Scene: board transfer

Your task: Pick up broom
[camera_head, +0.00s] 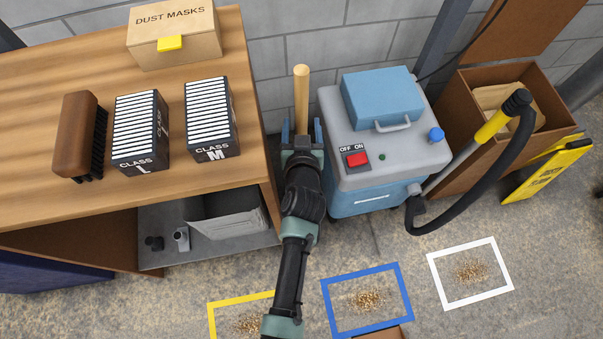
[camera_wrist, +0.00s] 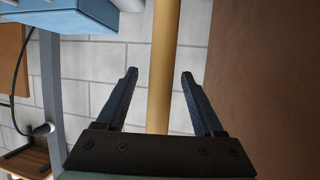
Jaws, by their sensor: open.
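The broom (camera_head: 301,98) shows as a pale wooden handle standing upright near the grey block wall, between the workbench and the vacuum. Its lower part is hidden behind my arm. My gripper (camera_head: 302,128) is at the handle, with its two blue fingers apart, one on each side. In the wrist view the broom handle (camera_wrist: 162,75) runs up between the open fingers of my gripper (camera_wrist: 159,80). Gaps show on both sides of the handle there. Whether the handle lies fully between the fingertips in depth is hard to tell.
A wooden workbench (camera_head: 50,100) stands close on the left, with a brush (camera_head: 78,135) and filter boxes on it. A blue-grey vacuum (camera_head: 365,180) with a hose stands close on the right. Yellow, blue and white floor frames (camera_head: 330,305) hold debris.

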